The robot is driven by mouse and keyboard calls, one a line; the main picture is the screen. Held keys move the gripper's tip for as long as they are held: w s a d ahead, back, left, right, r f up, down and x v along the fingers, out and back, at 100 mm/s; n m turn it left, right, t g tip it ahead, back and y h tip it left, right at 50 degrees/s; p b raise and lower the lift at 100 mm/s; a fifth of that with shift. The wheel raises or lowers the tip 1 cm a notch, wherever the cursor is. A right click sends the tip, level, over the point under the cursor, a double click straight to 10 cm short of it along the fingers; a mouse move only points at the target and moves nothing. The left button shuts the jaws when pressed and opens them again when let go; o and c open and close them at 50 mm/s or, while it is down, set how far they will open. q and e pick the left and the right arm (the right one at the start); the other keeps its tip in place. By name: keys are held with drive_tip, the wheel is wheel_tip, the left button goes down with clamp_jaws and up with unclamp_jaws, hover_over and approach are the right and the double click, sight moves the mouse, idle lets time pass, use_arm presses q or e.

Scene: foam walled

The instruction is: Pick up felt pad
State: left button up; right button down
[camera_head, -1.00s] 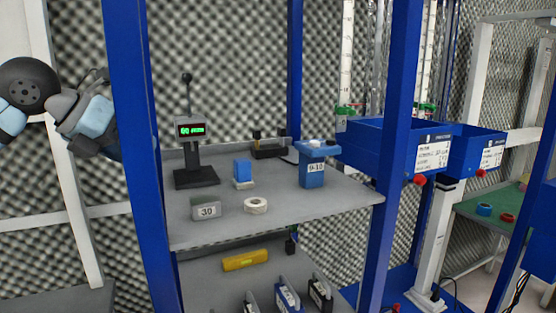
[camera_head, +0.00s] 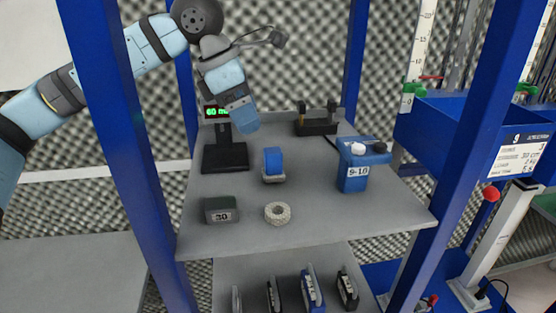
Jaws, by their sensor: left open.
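I cannot tell for sure which thing is the felt pad. A small upright blue block (camera_head: 273,160) with a pale grey base (camera_head: 273,178) stands mid-shelf and may be it. My left gripper (camera_head: 246,123) is open and hangs above the back of the shelf, up and to the left of the blue block, apart from it. It partly hides the stand with the green display. No held thing shows in it. My right gripper is not in view.
The grey shelf (camera_head: 330,232) also bears a box marked 30 (camera_head: 221,210), a pale ring (camera_head: 277,213), a blue container marked 9-10 (camera_head: 355,172), a display stand (camera_head: 225,158) and a dark holder (camera_head: 317,124). Blue posts (camera_head: 118,130) flank it. Its front middle is clear.

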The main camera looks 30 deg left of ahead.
sight(272, 150)
use_arm(q)
drive_tip(key=x, duration=0.6)
drive_tip(key=shift+w+d+f+p, duration=0.1)
drive_tip(key=shift+w+p, duration=0.15)
drive_tip(key=shift+p, duration=0.05)
drive_tip(key=x, duration=0.2)
drive_tip(key=p+x, duration=0.1)
drive_tip(key=x, duration=0.1)
drive_tip(key=shift+w+d+p, duration=0.25)
drive_tip(key=shift+w+p, duration=0.05)
drive_tip(key=shift+w, duration=0.15)
drive_tip(key=shift+w+d+f, duration=0.1)
drive_tip(key=shift+w+f, duration=0.05)
drive_tip(key=shift+f, duration=0.25)
drive_tip(key=c, duration=0.9)
